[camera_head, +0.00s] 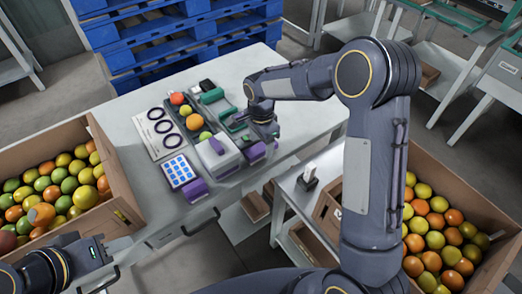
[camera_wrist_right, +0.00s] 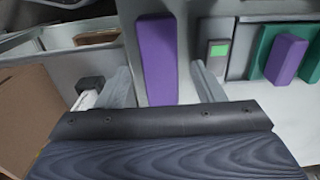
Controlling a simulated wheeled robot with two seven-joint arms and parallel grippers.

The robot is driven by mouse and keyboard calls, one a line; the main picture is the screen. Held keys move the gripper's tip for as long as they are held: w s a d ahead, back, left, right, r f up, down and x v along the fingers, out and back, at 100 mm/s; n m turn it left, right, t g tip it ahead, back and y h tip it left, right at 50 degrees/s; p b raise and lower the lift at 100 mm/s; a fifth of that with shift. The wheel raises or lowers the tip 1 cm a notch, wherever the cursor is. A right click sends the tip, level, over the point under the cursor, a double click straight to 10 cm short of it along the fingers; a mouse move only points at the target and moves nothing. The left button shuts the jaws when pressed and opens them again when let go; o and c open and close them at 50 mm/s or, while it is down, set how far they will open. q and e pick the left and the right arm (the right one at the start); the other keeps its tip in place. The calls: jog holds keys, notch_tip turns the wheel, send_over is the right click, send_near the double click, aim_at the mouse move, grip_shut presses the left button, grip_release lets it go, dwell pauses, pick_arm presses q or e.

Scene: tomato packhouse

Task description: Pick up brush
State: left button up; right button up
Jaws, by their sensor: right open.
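I cannot make out a brush for certain. A long purple block (camera_wrist_right: 157,60) stands between the two spread fingers of my right gripper (camera_wrist_right: 168,88) in the right wrist view, with gaps on both sides. In the head view a purple piece (camera_head: 255,153) lies just below my right gripper (camera_head: 264,132), near the table's right edge. The right gripper is open and holds nothing. My left gripper (camera_head: 100,258) is at the lower left of the head view, away from the table items; its finger opening is not clear.
The grey table (camera_head: 125,112) holds a white box (camera_head: 217,158), a blue-and-white pad (camera_head: 178,171), a sheet with dark rings (camera_head: 157,130), and green pieces (camera_head: 212,96). Crates of tomatoes flank it, left (camera_head: 125,190) and right (camera_head: 455,165). A white-topped item (camera_head: 310,172) stands on a side surface.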

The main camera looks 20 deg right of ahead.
aim_at(261, 146)
jog(key=shift+f, duration=1.6)
jog(key=shift+c, duration=0.4)
jog(key=c, duration=1)
jog(key=shift+r, duration=0.15)
notch_tip(261, 146, up, 10)
jog(key=shift+f, duration=0.1)
